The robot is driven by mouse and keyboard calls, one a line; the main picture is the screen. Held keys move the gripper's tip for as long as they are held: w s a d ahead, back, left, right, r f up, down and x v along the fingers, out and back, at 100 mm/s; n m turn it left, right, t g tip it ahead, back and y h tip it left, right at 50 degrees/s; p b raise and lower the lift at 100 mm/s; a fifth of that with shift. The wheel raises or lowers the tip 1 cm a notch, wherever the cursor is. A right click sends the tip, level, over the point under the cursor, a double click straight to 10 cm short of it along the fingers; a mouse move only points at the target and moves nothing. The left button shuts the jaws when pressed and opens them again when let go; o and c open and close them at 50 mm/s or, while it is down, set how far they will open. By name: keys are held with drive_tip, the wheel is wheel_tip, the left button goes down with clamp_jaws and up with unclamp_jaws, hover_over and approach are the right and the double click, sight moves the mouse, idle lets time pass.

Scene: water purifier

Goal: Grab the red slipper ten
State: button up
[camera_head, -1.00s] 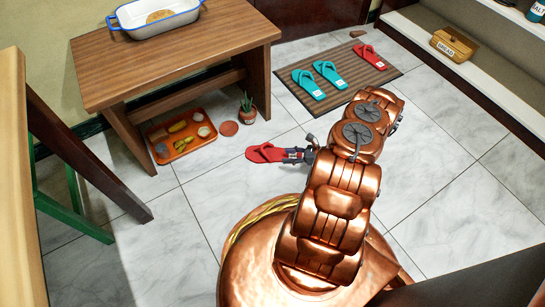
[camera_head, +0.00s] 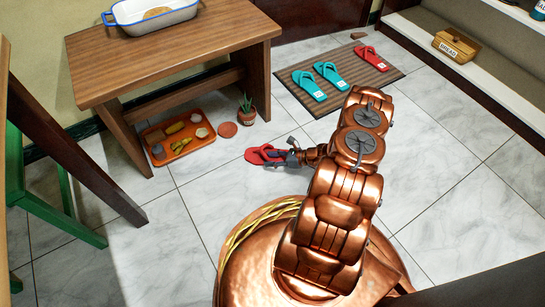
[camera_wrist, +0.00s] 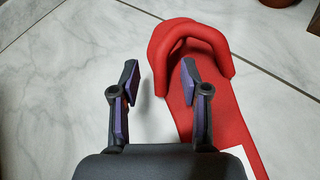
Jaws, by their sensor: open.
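A red slipper (camera_head: 258,154) lies on the tile floor, left of my gripper (camera_head: 278,158), which partly covers it in the head view. In the wrist view, this red slipper (camera_wrist: 215,95) shows its raised strap, its sole and part of a white label; any number is unreadable. My gripper (camera_wrist: 159,68) is open and empty. Its right finger overlaps the sole below the strap, and its left finger is over bare tile. I cannot tell the height above the floor. Another red slipper (camera_head: 370,58) lies on the striped mat at the back, with a white label.
Two teal slippers (camera_head: 319,78) share the striped mat (camera_head: 372,82). A potted plant (camera_head: 246,112), a terracotta disc (camera_head: 227,130) and an orange food tray (camera_head: 178,154) stand by the wooden table (camera_head: 165,55).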

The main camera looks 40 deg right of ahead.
clamp_jaws()
idle(0.3)
drive_tip(key=shift+r, duration=0.1)
